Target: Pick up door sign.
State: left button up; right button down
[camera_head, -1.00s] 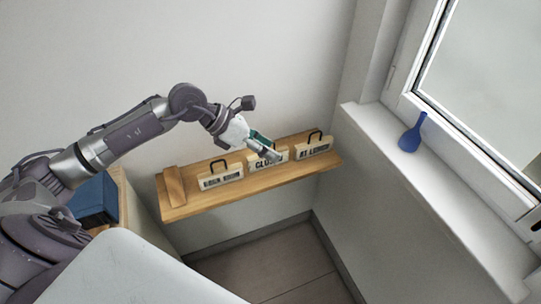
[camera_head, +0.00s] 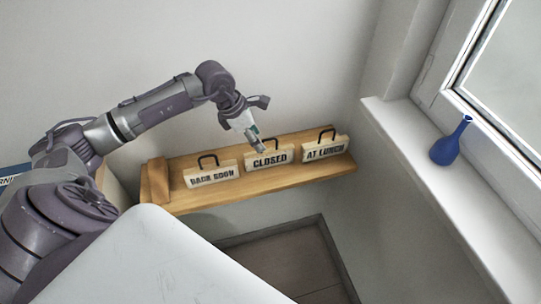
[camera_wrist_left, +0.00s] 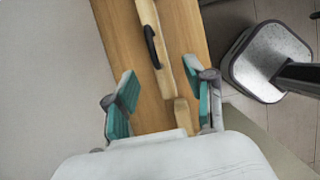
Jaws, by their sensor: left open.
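Three pale wooden door signs with black handles stand in a row on a wooden wall shelf (camera_head: 215,195): "BACK SOON" (camera_head: 212,176), "CLOSED" (camera_head: 270,157) and "AT LUNCH" (camera_head: 325,151). My left gripper (camera_head: 254,141) is above the shelf, near the upper left of the "CLOSED" sign, pointing down and empty. In the left wrist view its teal-padded fingers (camera_wrist_left: 160,95) are spread apart. A sign seen from above, with a black handle (camera_wrist_left: 152,45), lies beyond and between the fingertips; I cannot tell which sign. My right gripper is not visible.
A wooden block (camera_head: 158,180) stands at the shelf's left end. A blue vase (camera_head: 448,146) stands on the white windowsill (camera_head: 425,165) at right. The wall is behind the shelf. A dark-rimmed grey base (camera_wrist_left: 265,62) is on the floor.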

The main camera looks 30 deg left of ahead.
aim_at(268, 151)
pick_arm(q)
jog(key=x, duration=0.3)
jog(key=shift+d+f, duration=0.15)
jog(key=shift+f, duration=0.1)
jog(key=shift+w+f, duration=0.1)
jog(key=shift+f, duration=0.1)
jog(key=shift+w+d+f+p, duration=0.2)
jog(key=shift+f+p, duration=0.05)
jog(key=shift+p, duration=0.25)
jog(key=p+x, duration=0.1)
jog(key=x, duration=0.2)
jog(key=shift+w+d+f, duration=0.1)
jog(key=shift+w+f, duration=0.3)
jog(key=shift+f, duration=0.25)
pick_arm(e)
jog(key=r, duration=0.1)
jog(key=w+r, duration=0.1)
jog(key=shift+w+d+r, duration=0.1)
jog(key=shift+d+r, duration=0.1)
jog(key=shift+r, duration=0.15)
pick_arm(q)
jog(key=shift+c, duration=0.2)
grip_shut()
